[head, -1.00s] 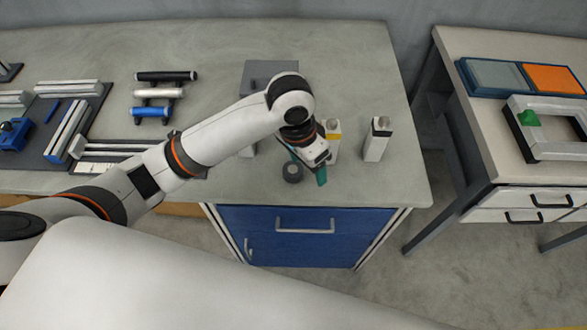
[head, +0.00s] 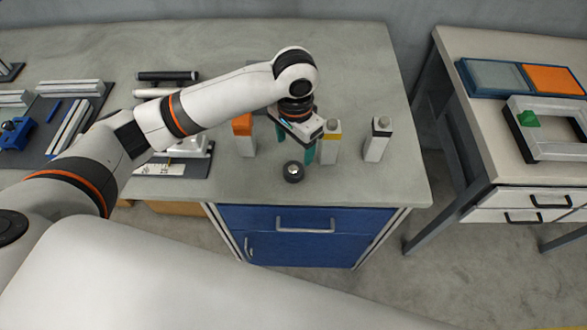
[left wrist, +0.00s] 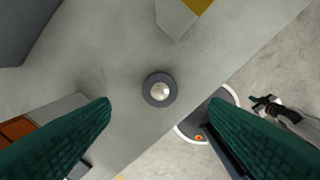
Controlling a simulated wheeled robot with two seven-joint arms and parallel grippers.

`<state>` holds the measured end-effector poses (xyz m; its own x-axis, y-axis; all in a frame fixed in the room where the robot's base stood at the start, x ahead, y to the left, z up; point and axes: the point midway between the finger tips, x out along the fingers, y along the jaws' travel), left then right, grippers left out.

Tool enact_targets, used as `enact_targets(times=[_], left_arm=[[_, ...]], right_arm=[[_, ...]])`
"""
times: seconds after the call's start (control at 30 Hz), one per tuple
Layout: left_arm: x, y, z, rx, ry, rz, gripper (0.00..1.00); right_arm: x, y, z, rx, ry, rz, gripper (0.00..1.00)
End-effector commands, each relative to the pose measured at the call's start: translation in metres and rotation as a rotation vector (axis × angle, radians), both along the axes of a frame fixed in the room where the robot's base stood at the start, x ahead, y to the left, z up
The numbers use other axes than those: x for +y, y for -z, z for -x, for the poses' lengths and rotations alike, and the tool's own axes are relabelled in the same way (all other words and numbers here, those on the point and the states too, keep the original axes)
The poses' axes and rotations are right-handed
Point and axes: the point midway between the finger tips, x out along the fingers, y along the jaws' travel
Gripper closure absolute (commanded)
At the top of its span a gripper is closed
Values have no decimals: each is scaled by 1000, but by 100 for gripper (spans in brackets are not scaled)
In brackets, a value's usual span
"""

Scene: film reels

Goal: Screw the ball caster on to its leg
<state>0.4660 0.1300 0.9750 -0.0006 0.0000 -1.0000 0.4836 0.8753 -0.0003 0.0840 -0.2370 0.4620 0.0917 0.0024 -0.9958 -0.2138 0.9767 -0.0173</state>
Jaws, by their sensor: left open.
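The ball caster (head: 293,171), a dark round ring with a silvery ball in the middle, lies on the workbench near its front edge. It also shows in the left wrist view (left wrist: 160,89), centred between my fingers. My left gripper (head: 297,146), with teal fingers, is open and empty, pointing down above the caster and apart from it. Three upright whitish block-like posts stand around it: one with an orange top (head: 244,136), one with a yellow band (head: 331,147), and one with a dark top (head: 377,141). I cannot tell which is the caster's leg.
Rollers on a rack (head: 166,76) and a blue part (head: 17,135) lie at the left. The blue drawer (head: 320,238) is below the bench front. A second table (head: 465,60) at the right holds trays and a frame. The bench's right end is clear.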

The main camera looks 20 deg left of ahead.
Motion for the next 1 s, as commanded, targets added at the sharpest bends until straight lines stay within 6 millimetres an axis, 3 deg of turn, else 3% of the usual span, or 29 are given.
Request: enact_targets(times=[0.2, 0.67, 1.0], left_arm=[[1, 31, 1, 3, 0, -1, 30], [1, 41, 1, 1, 0, -2, 30], [2, 86, 4, 0, 0, -1, 30]], right_arm=[[0, -4, 0, 0, 0, 0, 100], [0, -6, 0, 0, 1, 0, 100], [1, -15, 0, 0, 1, -1, 100]])
